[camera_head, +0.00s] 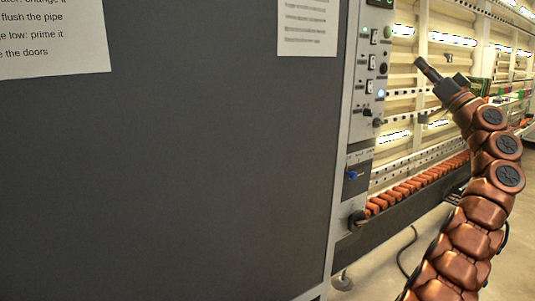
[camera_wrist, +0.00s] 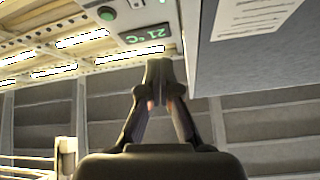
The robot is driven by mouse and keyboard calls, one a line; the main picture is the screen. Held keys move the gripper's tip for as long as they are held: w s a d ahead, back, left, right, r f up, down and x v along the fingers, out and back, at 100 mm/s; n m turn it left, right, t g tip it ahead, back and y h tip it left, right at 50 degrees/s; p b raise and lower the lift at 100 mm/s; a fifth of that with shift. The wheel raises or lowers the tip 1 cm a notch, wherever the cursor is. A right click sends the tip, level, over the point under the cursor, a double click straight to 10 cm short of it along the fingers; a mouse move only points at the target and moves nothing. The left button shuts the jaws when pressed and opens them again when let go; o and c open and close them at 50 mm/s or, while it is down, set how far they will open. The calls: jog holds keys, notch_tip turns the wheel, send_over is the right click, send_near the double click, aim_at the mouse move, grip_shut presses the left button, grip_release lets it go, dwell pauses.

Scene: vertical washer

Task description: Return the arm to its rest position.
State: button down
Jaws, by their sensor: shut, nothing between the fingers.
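My gripper (camera_head: 427,70) is at the end of my copper-coloured arm, at the upper right in the head view. It points up and to the left, towards the control panel (camera_head: 369,75) of the washer, and looks apart from it. In the wrist view my gripper (camera_wrist: 159,68) is in the middle, with its fingertips together and nothing between them. Behind the fingertips is the panel's underside view, with a green display (camera_wrist: 146,33) reading 21 °C and a green button (camera_wrist: 106,13).
The washer's large dark door panel (camera_head: 180,160) fills the left, with paper notices (camera_head: 307,25) on it. A black cable (camera_head: 408,250) lies on the floor, which is otherwise open at the lower right.

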jog(key=w+a+f+m+g+y, duration=0.15)
jog(key=a+f+g, duration=0.25)
jog(key=a, duration=0.5)
jog(key=w+a+f+m+g+h, duration=0.1)
jog(key=w+a+f+m+g, duration=0.2)
jog(key=a, duration=0.7)
jog(key=s+a+f+n+g+h, duration=0.1)
jog(key=s+a+f+n+g, duration=0.1)
jog(key=s+a+f+g, duration=1.05)
jog(key=s+a+f+h, duration=0.2)
jog(key=s+f+h, duration=0.1)
jog(key=s+f, duration=0.8)
jog(key=s+a+f+h, duration=0.25)
jog(key=s+f, duration=0.35)
jog(key=s, duration=0.9)
jog(key=s+d+f+g+h, duration=0.2)
jog(key=s+d+f, duration=0.3)
jog(key=s, duration=0.5)
jog(key=s+d+f+g+h, duration=0.2)
jog(key=s+d+f+h, duration=0.2)
jog(key=s+d+f, duration=0.2)
jog(key=s+d, duration=0.2)
jog(key=s, duration=0.2)
jog(key=shift+s+f+m, duration=0.3)
jog(key=shift+m, duration=0.05)
